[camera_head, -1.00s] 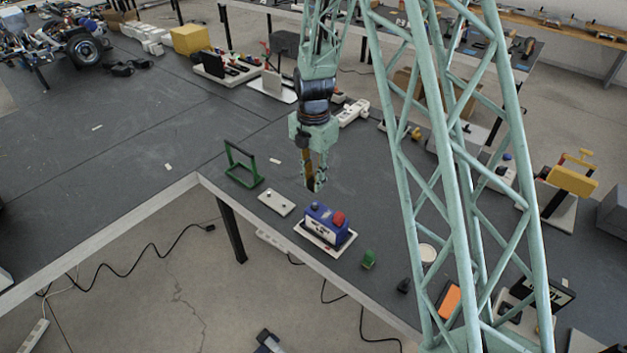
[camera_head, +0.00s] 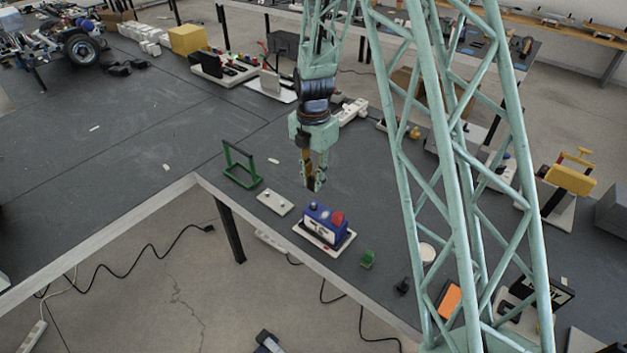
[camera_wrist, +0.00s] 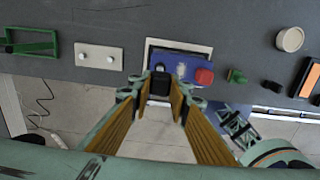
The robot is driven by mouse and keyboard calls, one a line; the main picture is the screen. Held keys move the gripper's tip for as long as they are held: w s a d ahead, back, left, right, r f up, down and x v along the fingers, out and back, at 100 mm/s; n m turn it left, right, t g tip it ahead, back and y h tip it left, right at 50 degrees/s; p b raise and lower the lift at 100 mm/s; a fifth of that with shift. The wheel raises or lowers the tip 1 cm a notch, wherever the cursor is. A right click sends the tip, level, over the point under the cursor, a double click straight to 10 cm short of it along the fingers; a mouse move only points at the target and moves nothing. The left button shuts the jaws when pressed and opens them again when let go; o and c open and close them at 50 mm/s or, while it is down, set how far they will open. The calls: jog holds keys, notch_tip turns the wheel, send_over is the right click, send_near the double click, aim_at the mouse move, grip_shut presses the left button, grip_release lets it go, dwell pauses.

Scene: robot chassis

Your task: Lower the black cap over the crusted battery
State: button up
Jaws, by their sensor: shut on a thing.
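The battery is a blue block with a white front face (camera_head: 320,229), on a pale tray (camera_head: 346,244) near the table's front edge. A red cap (camera_head: 338,218) sits on its right end; both battery (camera_wrist: 187,66) and red cap (camera_wrist: 204,76) show in the wrist view. My gripper (camera_head: 314,184) points down above the battery's left end. In the wrist view it is shut on the black cap (camera_wrist: 160,83), which overlaps the battery's left side. The cap hides what lies beneath it, so I cannot tell whether they touch.
A green frame (camera_head: 242,167) and a white plate with two knobs (camera_head: 274,203) stand left of the battery. A small green block (camera_head: 368,259) and a small black part (camera_head: 403,286) lie to its right. My lattice structure blocks part of the right side.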

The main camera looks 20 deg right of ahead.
jog(key=b, duration=0.3)
send_over(314, 203)
jog(key=shift+f, duration=2.6)
jog(key=shift+f+b, duration=1.85)
jog(key=shift+f, duration=0.25)
dwell(1.8)
jog(key=o, duration=0.8)
jog(key=shift+r, duration=0.2)
